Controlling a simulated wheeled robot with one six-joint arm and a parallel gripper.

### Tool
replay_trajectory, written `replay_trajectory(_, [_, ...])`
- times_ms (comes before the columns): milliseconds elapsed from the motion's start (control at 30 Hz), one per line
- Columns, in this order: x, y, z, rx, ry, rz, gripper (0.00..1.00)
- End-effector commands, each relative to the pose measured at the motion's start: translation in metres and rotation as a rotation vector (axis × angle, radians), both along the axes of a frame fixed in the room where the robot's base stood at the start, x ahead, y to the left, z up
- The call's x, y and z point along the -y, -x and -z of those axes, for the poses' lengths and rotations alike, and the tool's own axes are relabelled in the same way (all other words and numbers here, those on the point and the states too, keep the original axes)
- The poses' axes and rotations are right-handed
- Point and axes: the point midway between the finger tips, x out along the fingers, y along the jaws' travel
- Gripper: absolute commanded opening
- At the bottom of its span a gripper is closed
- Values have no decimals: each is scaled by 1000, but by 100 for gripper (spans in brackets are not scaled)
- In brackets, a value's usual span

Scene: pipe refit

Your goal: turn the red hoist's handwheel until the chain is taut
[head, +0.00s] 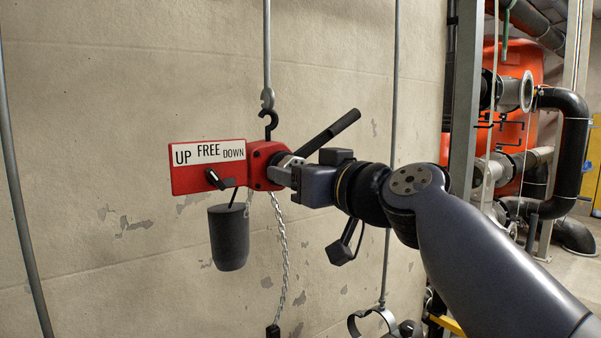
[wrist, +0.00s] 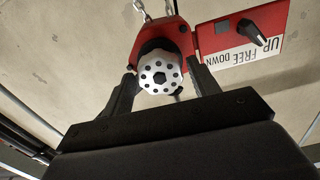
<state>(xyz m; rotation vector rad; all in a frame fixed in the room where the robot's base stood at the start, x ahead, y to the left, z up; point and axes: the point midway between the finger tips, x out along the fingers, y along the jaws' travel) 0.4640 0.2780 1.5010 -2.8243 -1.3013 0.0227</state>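The red hoist (head: 262,160) hangs from a dark hook on a grey rod against the wall. Its red plate (head: 180,177) reads UP, FREE, DOWN and carries a small black selector knob (head: 216,180). The pale handwheel with black dots (wrist: 160,76) faces the wrist camera; my gripper mostly hides it in the head view. My gripper (wrist: 160,70) is open, with one finger on each side of the handwheel; a slim gap seems to show on each side. The chain (head: 280,240) hangs below the hoist in a slight curve, its lower end near the bottom edge.
A black lever (head: 330,132) slants up right from the hoist. A black container (head: 229,238) hangs at its lower left. A second rod (head: 391,150) with a metal clamp (head: 372,322) is to the right. Pipes (head: 573,150) and a red tank stand farther right.

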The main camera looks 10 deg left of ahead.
Motion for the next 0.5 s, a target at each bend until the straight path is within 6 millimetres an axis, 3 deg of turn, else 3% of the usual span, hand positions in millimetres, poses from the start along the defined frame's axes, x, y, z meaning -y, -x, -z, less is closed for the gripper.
replay_trajectory(400, [0,0,0,0,0,0,24])
replay_trajectory(500, [0,0,0,-2,-2,0,24])
